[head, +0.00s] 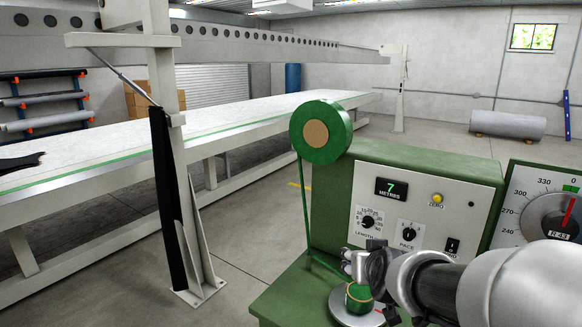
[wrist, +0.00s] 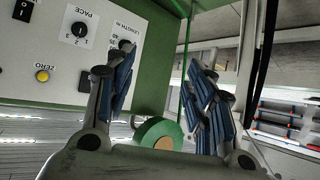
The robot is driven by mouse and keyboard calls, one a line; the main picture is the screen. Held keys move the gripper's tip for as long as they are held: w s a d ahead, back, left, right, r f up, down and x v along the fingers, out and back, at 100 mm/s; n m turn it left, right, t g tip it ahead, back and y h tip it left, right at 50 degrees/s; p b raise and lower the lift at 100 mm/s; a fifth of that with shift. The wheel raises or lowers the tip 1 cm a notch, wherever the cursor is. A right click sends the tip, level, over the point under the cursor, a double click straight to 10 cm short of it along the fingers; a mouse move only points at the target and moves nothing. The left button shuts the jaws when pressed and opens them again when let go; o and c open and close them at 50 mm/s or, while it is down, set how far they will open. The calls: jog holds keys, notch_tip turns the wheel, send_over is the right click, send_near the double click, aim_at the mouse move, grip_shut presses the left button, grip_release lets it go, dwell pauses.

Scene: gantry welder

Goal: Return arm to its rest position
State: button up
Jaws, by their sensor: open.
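My arm enters from the lower right in the head view, and my gripper (head: 368,265) is low in front of the green machine's panel. In the wrist view my gripper (wrist: 163,75) has its two blue-padded fingers spread wide, with nothing held between them. A small green coil (head: 358,299) sits on a round metal plate (head: 342,315) just below my gripper in the head view; whether they touch is unclear. Part of the plate is hidden by my arm.
The green machine's control panel (head: 420,215) stands close behind my gripper, with a large green tape roll (head: 327,132) on top and a strip running down. A dial box (head: 519,190) is at right. A long table (head: 220,118) and white post (head: 165,75) stand left.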

jog(key=s+f+g, duration=0.1)
jog(key=s+g, duration=0.2)
jog(key=s, duration=1.2)
jog(key=s+a+f+g, duration=0.1)
jog(key=s+g, duration=0.2)
jog(key=s, duration=1.3)
jog(key=shift+a+f+g+y, duration=0.3)
jog(key=shift+f, duration=0.1)
